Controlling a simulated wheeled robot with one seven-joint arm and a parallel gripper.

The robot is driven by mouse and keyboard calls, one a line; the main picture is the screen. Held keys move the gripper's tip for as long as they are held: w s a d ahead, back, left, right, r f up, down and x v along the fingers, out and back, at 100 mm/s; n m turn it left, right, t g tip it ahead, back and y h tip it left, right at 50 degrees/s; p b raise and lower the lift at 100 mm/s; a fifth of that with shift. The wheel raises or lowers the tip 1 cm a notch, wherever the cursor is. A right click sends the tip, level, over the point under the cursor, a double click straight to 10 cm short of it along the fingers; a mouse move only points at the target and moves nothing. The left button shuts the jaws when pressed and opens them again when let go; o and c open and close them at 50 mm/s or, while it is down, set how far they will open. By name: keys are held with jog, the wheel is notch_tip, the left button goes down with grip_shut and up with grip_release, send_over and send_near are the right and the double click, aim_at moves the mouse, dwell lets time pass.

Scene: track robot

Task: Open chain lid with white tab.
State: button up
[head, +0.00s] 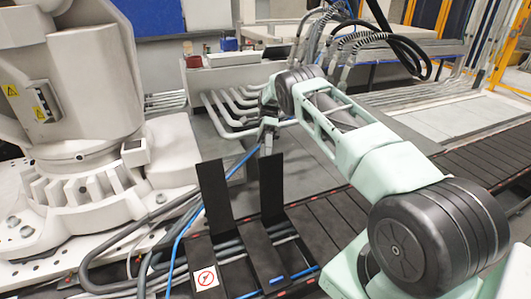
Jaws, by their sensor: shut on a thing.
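Two black chain lids stand raised over the cable chain in the head view. The left lid (215,193) is upright with nothing touching it. The right lid (271,190) is also upright, and my gripper (267,148) is at its top edge, shut on it; the fingertips are small and hard to make out. A white tab (205,278) with a red prohibition sign sits at the front of the left section.
Grey hoses and a blue cable (178,243) run along the left of the chain. A large white machine (75,110) stands at the left. Bent grey pipes (228,118) are behind the lids. Dark slatted track (335,215) extends right, under my arm.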

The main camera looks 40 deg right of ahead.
jog(key=shift+s+f, duration=0.1)
jog(key=shift+f, duration=0.4)
jog(key=shift+c, duration=0.2)
jog(key=shift+r, duration=0.55)
jog(key=shift+c, duration=1)
notch_tip(320, 180, up, 10)
jog(key=p, duration=0.4)
